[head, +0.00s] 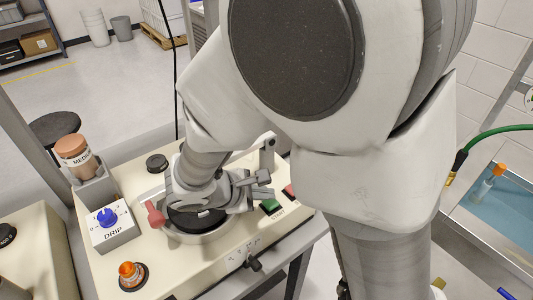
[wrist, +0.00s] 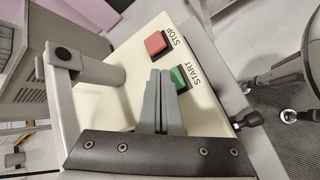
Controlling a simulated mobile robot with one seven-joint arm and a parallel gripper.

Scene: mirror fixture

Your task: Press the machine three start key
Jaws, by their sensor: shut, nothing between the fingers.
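The green START key (head: 271,206) sits on the cream machine top (head: 150,188), near its right edge; it also shows in the wrist view (wrist: 179,78), labelled START. The red STOP key (wrist: 155,43) is beside it, partly hidden by my arm in the head view (head: 289,191). My gripper (head: 266,185) is shut and empty, just beside the green key. In the wrist view my fingertips (wrist: 160,74) are immediately left of the green key; I cannot tell whether they touch it. I cannot read a machine number.
A blue DRIP knob (head: 107,217), an orange knob (head: 131,274) and a brown-capped MEDIA bottle (head: 77,156) are at the machine's left. A red-ended lever (head: 155,214) is beside my wrist. A grey post with a bracket (wrist: 90,68) rises left of my fingers in the wrist view.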

